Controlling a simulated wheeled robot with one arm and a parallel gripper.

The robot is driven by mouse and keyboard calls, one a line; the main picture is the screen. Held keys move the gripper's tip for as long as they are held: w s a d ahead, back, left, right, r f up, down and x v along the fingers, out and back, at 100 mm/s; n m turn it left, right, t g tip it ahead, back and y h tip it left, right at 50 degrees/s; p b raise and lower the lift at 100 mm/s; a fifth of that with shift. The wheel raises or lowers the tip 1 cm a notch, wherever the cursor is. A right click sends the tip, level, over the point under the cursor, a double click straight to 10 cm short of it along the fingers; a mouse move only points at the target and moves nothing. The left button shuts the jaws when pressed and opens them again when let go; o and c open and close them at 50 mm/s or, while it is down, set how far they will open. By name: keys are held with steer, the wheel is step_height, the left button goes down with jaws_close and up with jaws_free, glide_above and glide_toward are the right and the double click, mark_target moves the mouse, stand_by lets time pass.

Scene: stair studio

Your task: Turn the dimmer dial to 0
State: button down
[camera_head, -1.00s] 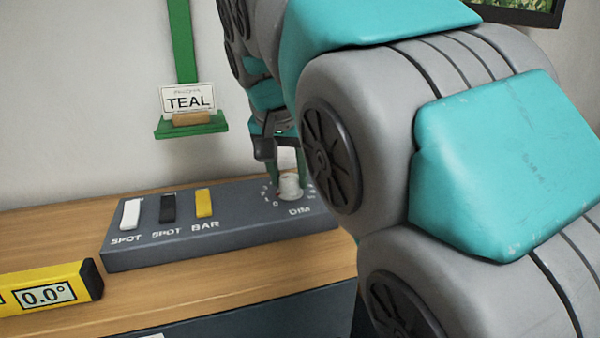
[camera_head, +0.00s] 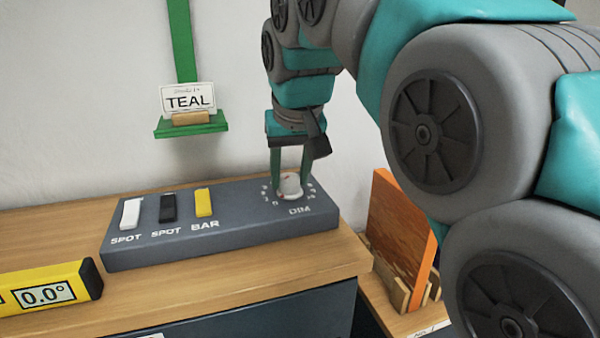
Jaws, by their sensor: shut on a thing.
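The ring's figures are too small to read surely, and the fingers hide part of the ring behind the dial.
Left of the dial stand a white switch (camera_head: 131,213), a black switch (camera_head: 167,208) and a yellow switch (camera_head: 204,202). A yellow level reading 0.0° (camera_head: 50,288) lies at the front left. A green shelf (camera_head: 191,129) holds a TEAL card. An orange panel (camera_head: 398,235) leans at right.

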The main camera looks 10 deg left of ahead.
steer(key=shift+n+y, duration=0.3)
steer(key=shift+n, duration=0.3)
steer(key=shift+c, duration=1.9)
jaws_free()
steer(key=shift+s+d+r, duration=0.1)
steer(key=shift+d+r, duration=0.05)
steer(key=shift+r, duration=0.5)
steer(key=v, duration=0.6)
steer(key=shift+r, duration=0.2)
steer(key=shift+s, duration=0.25)
